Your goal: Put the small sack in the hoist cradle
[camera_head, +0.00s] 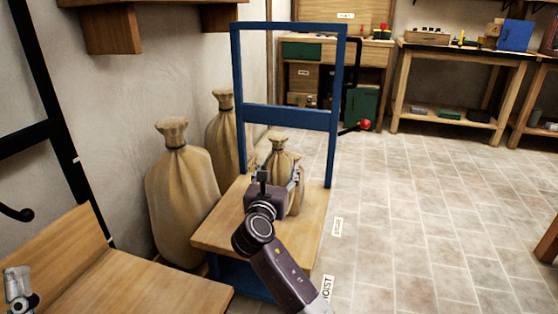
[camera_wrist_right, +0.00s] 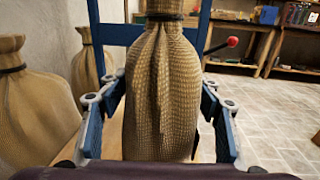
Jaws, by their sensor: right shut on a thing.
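The small sack (camera_head: 279,152) is tan burlap with a dark tie at its neck. It stands upright inside the blue frame of the hoist cradle (camera_head: 285,117), over its wooden platform (camera_head: 215,233). My right gripper (camera_head: 276,182) is shut on the small sack; in the right wrist view the sack (camera_wrist_right: 160,95) fills the space between the two fingers. Whether its base touches the platform is hidden by the gripper. My left gripper (camera_head: 18,286) shows only partly at the lower left edge, and its opening is unclear.
Two larger sacks (camera_head: 180,190) stand against the wall left of the cradle. A wooden bench or box (camera_head: 150,285) is at the lower left. A lever with a red knob (camera_head: 365,124) sticks out at the cradle's right. Workbenches stand at the back; the tiled floor (camera_head: 430,220) is clear.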

